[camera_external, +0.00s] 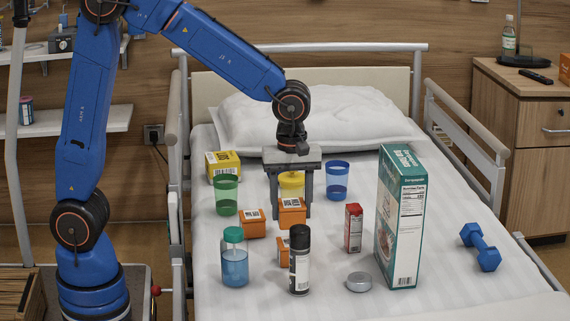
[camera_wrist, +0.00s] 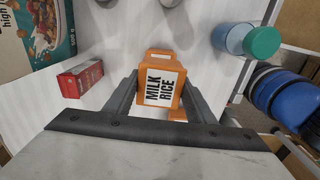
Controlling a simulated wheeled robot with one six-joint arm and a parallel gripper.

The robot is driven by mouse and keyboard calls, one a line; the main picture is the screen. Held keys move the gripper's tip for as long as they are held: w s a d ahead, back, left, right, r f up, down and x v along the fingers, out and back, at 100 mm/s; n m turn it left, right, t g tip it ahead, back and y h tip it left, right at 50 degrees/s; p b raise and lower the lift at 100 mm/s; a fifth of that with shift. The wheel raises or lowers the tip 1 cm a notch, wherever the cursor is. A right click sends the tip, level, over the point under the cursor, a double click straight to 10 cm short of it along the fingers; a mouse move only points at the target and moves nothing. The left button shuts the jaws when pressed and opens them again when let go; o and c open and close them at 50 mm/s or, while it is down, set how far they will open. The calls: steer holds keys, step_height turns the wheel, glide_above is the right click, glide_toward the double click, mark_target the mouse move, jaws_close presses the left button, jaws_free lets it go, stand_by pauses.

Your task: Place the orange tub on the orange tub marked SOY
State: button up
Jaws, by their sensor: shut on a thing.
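My gripper (camera_external: 291,208) points down over the bed, with its jaws shut on an orange tub (camera_external: 292,218). In the wrist view, this tub (camera_wrist: 160,88) sits between the two fingers, and its white label reads MILK RICE. I cannot tell whether it touches the bed.
The black-capped can (camera_external: 299,265) and a blue bottle with green cap (camera_external: 235,262) stand in front. Green (camera_external: 226,195), yellow (camera_external: 291,181) and blue (camera_external: 337,181) cups stand around. A red carton (camera_external: 353,228), tall box (camera_external: 404,220), tin (camera_external: 359,282) and dumbbell (camera_external: 481,247) are right.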

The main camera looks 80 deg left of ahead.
mark_target(291, 223)
steer(key=shift+f, duration=2.25)
steer(key=shift+f, duration=0.1)
steer(key=o, duration=1.2)
step_height(291, 223, up, 12)
steer(key=shift+r, duration=0.1)
steer(key=s+a+r+m+t, duration=0.1)
steer(key=s+a+r+m, duration=0.25)
steer(key=s, duration=0.45)
steer(key=s+a+r+m+t, duration=0.1)
steer(key=s+a+r+m, duration=0.15)
steer(key=s+m, duration=0.35)
steer(key=shift+s+a+f+m+t, duration=0.45)
steer(key=shift+s+m, duration=0.95)
steer(key=shift+s, duration=1.45)
steer(key=shift+s+a+f+m+t, duration=0.5)
steer(key=shift+s+m, duration=0.95)
steer(key=shift+s, duration=1.35)
steer(key=shift+s+a+f+m+t, duration=0.4)
steer(key=shift+s+m, duration=1)
steer(key=shift+s, duration=1.45)
